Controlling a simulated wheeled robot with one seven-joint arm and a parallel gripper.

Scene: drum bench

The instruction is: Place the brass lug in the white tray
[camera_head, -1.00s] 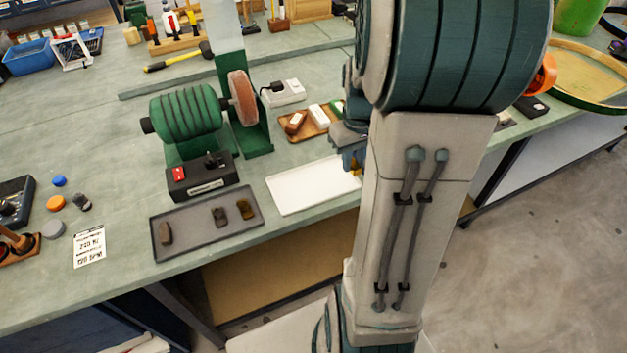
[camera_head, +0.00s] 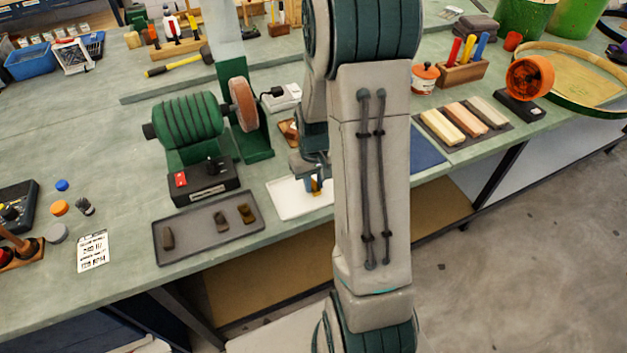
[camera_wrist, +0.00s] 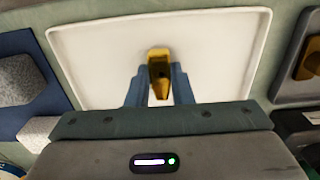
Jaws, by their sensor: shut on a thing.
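The white tray (camera_head: 284,207) lies flat on the bench, partly hidden by my arm in the head view. In the wrist view the white tray (camera_wrist: 90,60) fills most of the picture below my gripper. My gripper (camera_wrist: 160,85) is shut on the brass lug (camera_wrist: 159,56), a yellow-gold piece between the blue fingers. The lug is over the middle of the tray, inside its rim; whether it touches the tray floor I cannot tell. In the head view my gripper (camera_head: 313,184) points down over the tray's right part, with a bit of yellow at the fingers.
A grey tray (camera_head: 190,246) with three dark or brownish pieces lies left of the white tray. The green grinder (camera_head: 187,128) stands behind it. A blue mat (camera_head: 428,154) lies to the right; in the wrist view grey blocks (camera_wrist: 18,80) rest on it.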

